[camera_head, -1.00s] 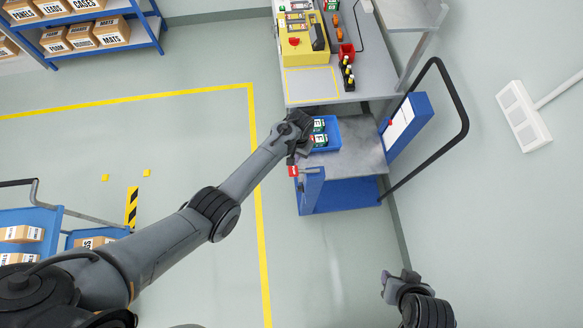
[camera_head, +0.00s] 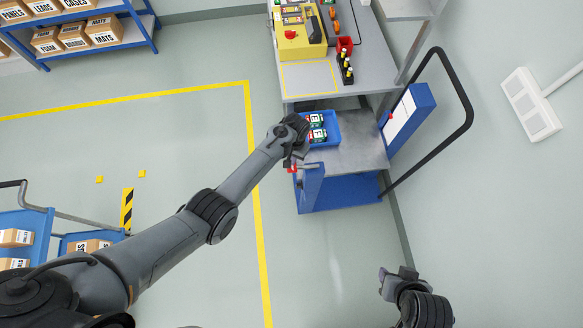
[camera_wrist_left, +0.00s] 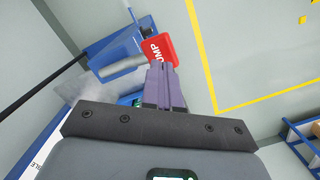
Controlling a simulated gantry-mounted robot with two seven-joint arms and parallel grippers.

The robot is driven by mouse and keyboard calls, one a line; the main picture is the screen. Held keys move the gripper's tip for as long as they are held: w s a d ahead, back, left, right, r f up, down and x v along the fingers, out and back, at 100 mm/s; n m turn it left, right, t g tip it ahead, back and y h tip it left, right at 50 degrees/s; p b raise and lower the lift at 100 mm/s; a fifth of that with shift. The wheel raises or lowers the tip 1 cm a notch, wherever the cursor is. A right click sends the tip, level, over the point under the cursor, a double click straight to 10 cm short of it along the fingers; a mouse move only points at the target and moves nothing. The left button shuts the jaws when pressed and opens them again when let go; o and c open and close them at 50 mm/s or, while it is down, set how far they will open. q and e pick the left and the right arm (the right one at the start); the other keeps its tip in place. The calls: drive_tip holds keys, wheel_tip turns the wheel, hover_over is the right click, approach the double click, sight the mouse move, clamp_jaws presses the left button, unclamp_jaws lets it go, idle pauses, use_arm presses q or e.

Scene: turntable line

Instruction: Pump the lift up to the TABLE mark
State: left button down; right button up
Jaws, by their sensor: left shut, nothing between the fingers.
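The lift is a blue cart with a grey top (camera_head: 358,155), standing against the workbench. Its red pump handle (camera_head: 292,169) shows at the cart's near left corner. In the left wrist view the red handle (camera_wrist_left: 156,47) carries white letters, partly reading "UMP", and sits on a light grey bar. My left gripper (camera_head: 291,158) is at the handle. Its purple fingers (camera_wrist_left: 160,72) are shut with nothing between them and overlap the handle's lower edge; I cannot tell whether they touch. My right gripper (camera_head: 386,278) hangs empty-looking at the lower right, its jaws unclear. I cannot make out the TABLE mark.
A blue tray (camera_head: 331,141) with green-and-white boxes sits on the lift top, beside my left wrist. The grey workbench (camera_head: 362,72) stands behind. A black push bar (camera_head: 467,98) loops at right. Open floor lies left and in front of the lift.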

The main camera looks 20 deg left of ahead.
sight(304, 166)
use_arm(q)
drive_tip(key=shift+f+b, duration=0.4)
drive_tip(key=shift+f, duration=0.35)
drive_tip(key=shift+s+f, duration=0.1)
drive_tip(key=shift+f, duration=0.05)
wheel_tip(304, 166, down, 4)
drive_tip(key=b, duration=0.3)
drive_tip(key=shift+f+b, duration=0.2)
drive_tip(key=shift+b, duration=0.15)
